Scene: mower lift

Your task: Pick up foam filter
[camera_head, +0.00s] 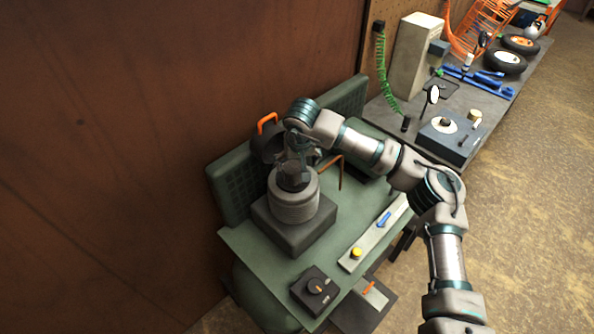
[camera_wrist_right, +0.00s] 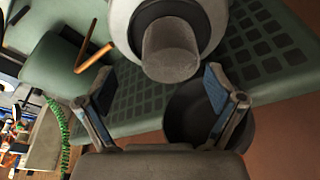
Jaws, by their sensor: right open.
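A dark grey cylinder, which looks like the foam filter (camera_wrist_right: 171,52), stands on a pale round housing (camera_wrist_right: 121,20) in the right wrist view. In the head view the housing (camera_head: 294,206) sits on a dark square block on the green bench, and the cylinder's top is largely hidden by my gripper. My right gripper (camera_head: 294,172) is above the housing, pointing down. In the wrist view its two blue-padded fingers (camera_wrist_right: 158,92) are spread and empty, with the cylinder just beyond and between their tips. My left gripper is not in view.
A dark round part with an orange handle (camera_head: 267,124) stands close behind my gripper. A copper-coloured bent rod (camera_head: 339,170) is to the right. A black box with a knob (camera_head: 315,288) and a pale strip with a yellow button (camera_head: 357,252) lie at the bench's front.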

